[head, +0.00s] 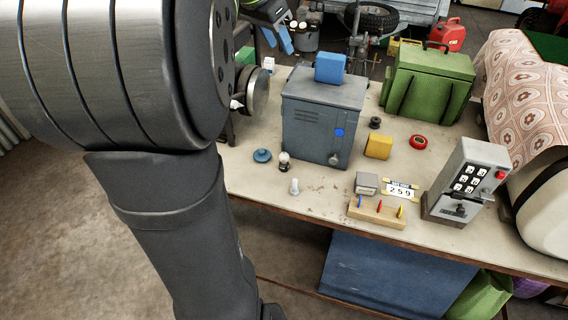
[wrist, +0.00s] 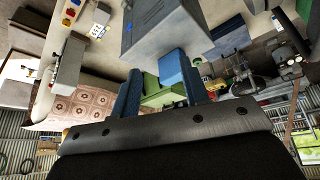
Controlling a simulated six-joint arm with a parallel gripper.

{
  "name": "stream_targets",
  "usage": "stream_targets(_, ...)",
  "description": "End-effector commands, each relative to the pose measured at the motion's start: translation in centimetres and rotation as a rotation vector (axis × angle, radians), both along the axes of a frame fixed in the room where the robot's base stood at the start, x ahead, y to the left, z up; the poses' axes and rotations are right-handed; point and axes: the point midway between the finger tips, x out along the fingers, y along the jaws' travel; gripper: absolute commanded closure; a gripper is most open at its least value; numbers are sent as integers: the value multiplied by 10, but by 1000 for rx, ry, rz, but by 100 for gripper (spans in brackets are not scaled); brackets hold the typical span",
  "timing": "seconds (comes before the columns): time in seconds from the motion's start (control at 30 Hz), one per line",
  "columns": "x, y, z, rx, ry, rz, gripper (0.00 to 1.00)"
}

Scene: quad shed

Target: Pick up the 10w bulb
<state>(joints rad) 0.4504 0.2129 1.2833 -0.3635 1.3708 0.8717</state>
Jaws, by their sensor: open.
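A small bulb-like piece (head: 284,161), whitish with a dark part, stands on the workbench (head: 240,178) in front of the grey metal cabinet (head: 318,130). Its wattage cannot be read. A small silvery piece (head: 295,187) stands nearer the bench front; I cannot tell whether it is a bulb or a bolt. My gripper (head: 279,42) is raised behind and above the cabinet, far from both pieces. In the wrist view its blue fingers (wrist: 159,65) are spread and hold nothing. I cannot make out the bulb-like piece there.
A blue box (head: 330,68) sits on the cabinet. A blue round knob (head: 262,155) lies left of the bulb-like piece. A yellow block (head: 378,146), red ring (head: 418,142), wooden fuse rack (head: 377,212) and grey keypad box (head: 466,182) stand to the right. A green chest (head: 428,85) is behind.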

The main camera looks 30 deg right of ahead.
Motion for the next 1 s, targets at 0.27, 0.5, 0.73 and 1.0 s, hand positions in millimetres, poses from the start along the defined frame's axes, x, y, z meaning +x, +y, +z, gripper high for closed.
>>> stream_targets(0.27,5,62,11,-104,-37,-233,59)
stream_targets(0.5,2,64,-88,-113,-33,-261,59)
stream_targets(0.73,3,64,-212,-112,-36,-261,59)
stream_targets(1.0,4,57,-255,-113,-43,-263,59)
